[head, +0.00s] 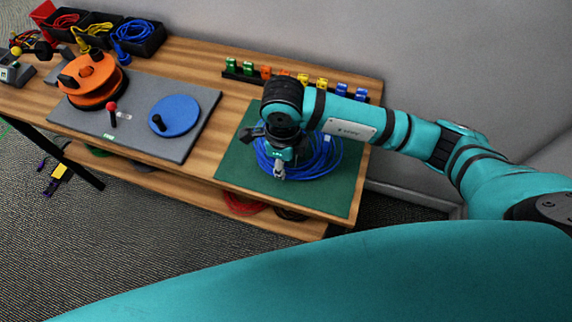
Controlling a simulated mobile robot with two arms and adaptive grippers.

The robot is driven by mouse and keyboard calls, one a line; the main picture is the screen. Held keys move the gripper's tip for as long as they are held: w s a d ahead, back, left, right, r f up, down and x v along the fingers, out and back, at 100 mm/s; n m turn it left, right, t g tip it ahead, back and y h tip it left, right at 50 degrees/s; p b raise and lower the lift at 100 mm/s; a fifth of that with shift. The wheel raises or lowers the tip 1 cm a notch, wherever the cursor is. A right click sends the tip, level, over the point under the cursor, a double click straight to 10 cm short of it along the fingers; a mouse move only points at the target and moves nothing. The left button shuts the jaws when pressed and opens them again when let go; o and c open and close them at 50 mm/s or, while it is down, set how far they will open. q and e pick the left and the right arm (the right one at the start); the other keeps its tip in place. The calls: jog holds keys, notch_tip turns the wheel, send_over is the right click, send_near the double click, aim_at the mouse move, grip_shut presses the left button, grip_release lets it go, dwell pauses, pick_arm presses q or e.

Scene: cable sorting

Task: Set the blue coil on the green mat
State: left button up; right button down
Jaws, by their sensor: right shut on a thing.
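The blue coil (325,158) is a loop of blue cable over the green mat (325,195) at the right end of the table. I cannot tell whether it rests fully on the mat or is held slightly above it. My right gripper (279,172) points down at the coil's left part and is shut on it. The gripper and wrist hide part of the coil. My left gripper is not in view.
A grey board (150,140) with an orange reel (92,85) and a blue disc (176,115) lies left of the mat. Black bins (150,45) of cables stand at the back left. A rack of coloured clips (290,79) runs behind the mat. The mat's front is clear.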

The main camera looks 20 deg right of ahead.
jog(key=shift+w+d, duration=0.15)
jog(key=shift+d, duration=0.1)
jog(key=shift+f, duration=0.2)
notch_tip(320, 180, down, 2)
jog(key=shift+f+p, duration=0.1)
jog(key=shift+p, duration=0.3)
jog(key=shift+f, duration=0.45)
jog(key=c, duration=1.1)
grip_release()
jog(key=shift+r, duration=0.1)
notch_tip(320, 180, up, 12)
jog(key=shift+f+b, duration=0.1)
jog(key=shift+b, duration=0.6)
